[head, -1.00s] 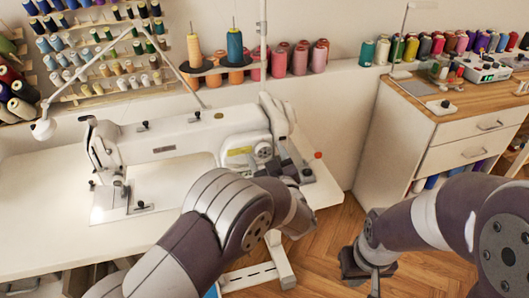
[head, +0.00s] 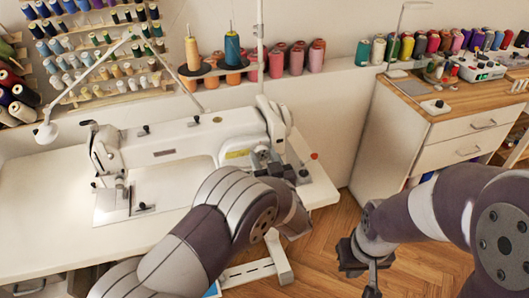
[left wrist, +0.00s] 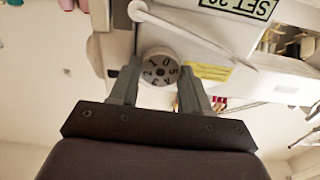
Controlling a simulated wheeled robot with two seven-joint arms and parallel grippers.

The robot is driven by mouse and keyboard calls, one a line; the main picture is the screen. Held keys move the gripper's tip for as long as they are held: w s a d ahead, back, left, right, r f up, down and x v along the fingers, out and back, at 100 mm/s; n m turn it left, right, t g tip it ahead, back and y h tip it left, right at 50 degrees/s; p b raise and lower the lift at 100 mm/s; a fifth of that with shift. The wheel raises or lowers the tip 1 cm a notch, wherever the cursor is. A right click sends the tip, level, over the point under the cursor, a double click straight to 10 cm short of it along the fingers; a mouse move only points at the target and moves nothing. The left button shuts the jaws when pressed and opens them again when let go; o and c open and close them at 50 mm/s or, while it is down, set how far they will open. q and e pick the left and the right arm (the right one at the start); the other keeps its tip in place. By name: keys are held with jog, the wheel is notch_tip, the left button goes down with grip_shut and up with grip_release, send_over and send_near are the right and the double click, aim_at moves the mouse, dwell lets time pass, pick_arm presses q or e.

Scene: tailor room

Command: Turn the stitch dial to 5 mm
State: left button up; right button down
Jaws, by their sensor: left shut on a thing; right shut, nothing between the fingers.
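The white sewing machine (head: 170,140) stands on a white table, its head to the left and its thick end to the right. In the left wrist view the stitch dial (left wrist: 159,70) is a pale round knob with dark numerals, seen face-on and turned in the picture; I cannot tell which number is set. My left gripper (left wrist: 158,90) has one finger on each side of the dial and is shut on it. In the head view my left gripper (head: 268,163) is at the machine's right end and hides the dial. My right gripper (head: 374,290) hangs low over the floor, shut and empty.
The white table (head: 45,195) is mostly clear left of the machine. Thread cones (head: 275,62) stand on the ledge behind it. A drawer cabinet (head: 400,130) with a wooden top is at the right. Wooden floor (head: 325,235) is open between.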

pick_arm(q)
jog(key=m+p, duration=0.3)
jog(key=m, duration=0.1)
jog(key=shift+r+m+p, duration=0.15)
jog(key=shift+m+p, duration=0.15)
jog(key=m+p, duration=0.3)
jog(key=m, duration=0.2)
jog(key=m+p, duration=0.2)
jog(key=m, duration=0.4)
jog(key=shift+f, duration=0.2)
jog(key=shift+f+m+p, duration=0.15)
jog(key=shift+m+p, duration=0.75)
jog(key=shift+m, duration=1.6)
jog(key=o, duration=1.1)
jog(key=shift+c, duration=0.2)
